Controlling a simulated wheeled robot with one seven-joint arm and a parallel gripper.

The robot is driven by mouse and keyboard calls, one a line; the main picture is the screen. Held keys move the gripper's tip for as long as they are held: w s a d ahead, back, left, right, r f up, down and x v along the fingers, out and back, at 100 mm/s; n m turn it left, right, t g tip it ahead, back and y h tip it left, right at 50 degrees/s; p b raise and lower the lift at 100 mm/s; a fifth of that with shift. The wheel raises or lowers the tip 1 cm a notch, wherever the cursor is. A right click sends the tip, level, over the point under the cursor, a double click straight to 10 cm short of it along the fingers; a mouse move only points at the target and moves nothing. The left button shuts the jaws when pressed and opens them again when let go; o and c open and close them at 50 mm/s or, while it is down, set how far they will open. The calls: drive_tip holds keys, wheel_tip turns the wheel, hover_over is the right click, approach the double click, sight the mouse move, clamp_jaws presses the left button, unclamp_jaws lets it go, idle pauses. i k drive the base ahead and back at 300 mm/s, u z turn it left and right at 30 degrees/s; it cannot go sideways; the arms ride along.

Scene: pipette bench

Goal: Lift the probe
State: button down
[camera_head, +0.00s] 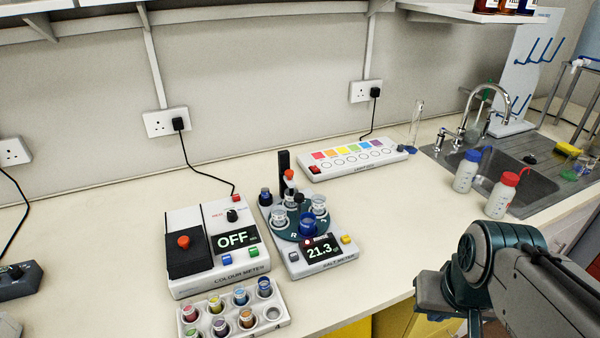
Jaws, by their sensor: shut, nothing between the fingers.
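The probe's lower end is hard to make out among the cups. My gripper (474,324) is at the lower right, in front of the bench edge, well apart from the probe. It is shut and empty, and partly cut off by the frame.
The colour meter (222,283), reading OFF, stands just left of the salt meter. A white rack (284,321) of coloured vials is in front. A light box (333,175) lies behind. Two wash bottles (500,200) and a sink (520,165) are at the right. Bench right of the salt meter is clear.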

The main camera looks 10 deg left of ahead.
sight(289, 185)
drive_tip(key=u, duration=0.5)
drive_tip(key=k, duration=1.1)
drive_tip(key=z, duration=0.3)
drive_tip(key=i, duration=1.4)
drive_tip(key=u, duration=0.55)
drive_tip(key=i, duration=0.3)
drive_tip(key=u, duration=0.4)
